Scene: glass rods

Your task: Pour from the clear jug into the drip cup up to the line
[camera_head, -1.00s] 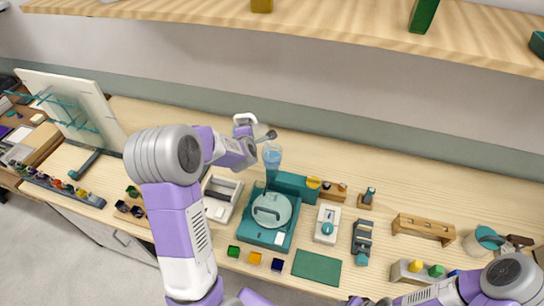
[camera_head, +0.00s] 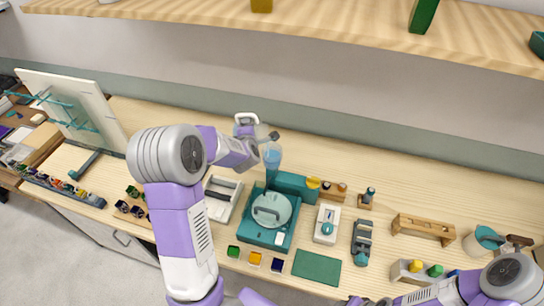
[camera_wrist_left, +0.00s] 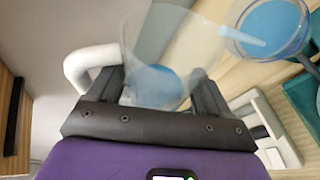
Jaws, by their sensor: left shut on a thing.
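My left gripper (camera_wrist_left: 155,95) is shut on the clear jug (camera_wrist_left: 160,45), which also shows faintly in the head view. The jug is tilted, its white handle (camera_wrist_left: 88,62) is on the left, and some blue liquid (camera_wrist_left: 158,84) is inside. The round, clear drip cup (camera_wrist_left: 270,28) is to the right of the jug and holds blue liquid. A pale blue streak (camera_wrist_left: 243,35) runs between jug and cup. In the head view the drip cup (camera_head: 272,157) stands above the teal stand. I cannot make out its line. My right gripper is not clearly visible at the bottom edge.
The teal stand (camera_head: 262,236) carries a round lidded vessel (camera_head: 271,209) below the cup. A teal block (camera_head: 292,184) stands right beside it and a white tray (camera_head: 222,198) lies to its left. Small coloured cubes line the front edge. The bench behind is clear.

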